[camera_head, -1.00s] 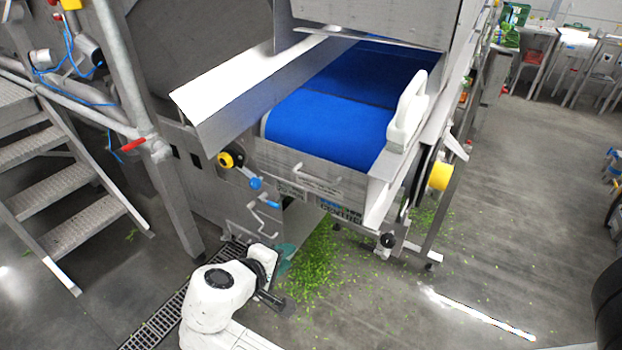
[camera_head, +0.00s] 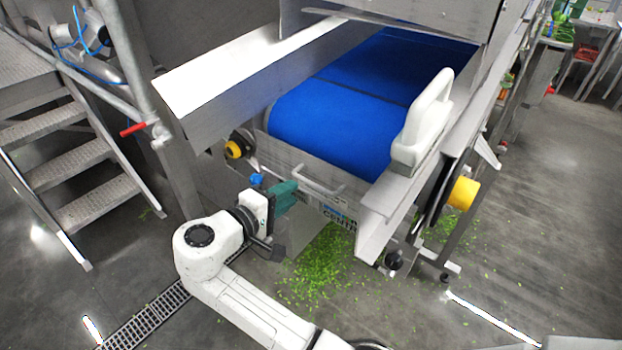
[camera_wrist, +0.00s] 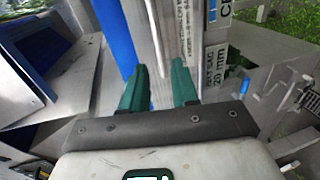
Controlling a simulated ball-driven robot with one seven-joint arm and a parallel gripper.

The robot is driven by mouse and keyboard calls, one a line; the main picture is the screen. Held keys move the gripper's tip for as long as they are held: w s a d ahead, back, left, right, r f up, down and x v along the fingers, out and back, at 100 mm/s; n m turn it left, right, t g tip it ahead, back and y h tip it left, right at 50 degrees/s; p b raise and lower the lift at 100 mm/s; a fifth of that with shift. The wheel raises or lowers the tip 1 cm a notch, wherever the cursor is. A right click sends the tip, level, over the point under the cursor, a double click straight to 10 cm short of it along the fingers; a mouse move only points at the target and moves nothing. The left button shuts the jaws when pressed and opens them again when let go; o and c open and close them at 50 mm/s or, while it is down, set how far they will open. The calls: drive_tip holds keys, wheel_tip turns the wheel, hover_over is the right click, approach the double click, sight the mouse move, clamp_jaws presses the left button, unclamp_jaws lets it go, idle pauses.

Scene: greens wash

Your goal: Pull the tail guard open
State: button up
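The tail guard (camera_head: 285,162) is a grey metal plate across the end of the blue belt, and it looks closed. Its pale bar handle (camera_head: 318,186) sticks out from the front. My gripper (camera_head: 292,188) has teal fingers and is at the left end of the handle. In the wrist view my gripper (camera_wrist: 157,78) is open, with the fingers apart. The handle (camera_wrist: 155,40) runs up the picture just beyond and between the fingertips. I cannot tell whether they touch it.
The blue belt (camera_head: 335,125) lies behind the guard. A white handled block (camera_head: 425,125) stands on the right side rail. A yellow roller end (camera_head: 464,193) juts out at right. Metal stairs (camera_head: 85,165) stand at left. Green leaf scraps (camera_head: 325,268) litter the floor below.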

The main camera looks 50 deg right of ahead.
sight(309, 183)
drive_tip(key=p+x, duration=0.1)
drive_tip(key=x, duration=0.7)
drive_tip(key=shift+c, duration=0.4)
clamp_jaws()
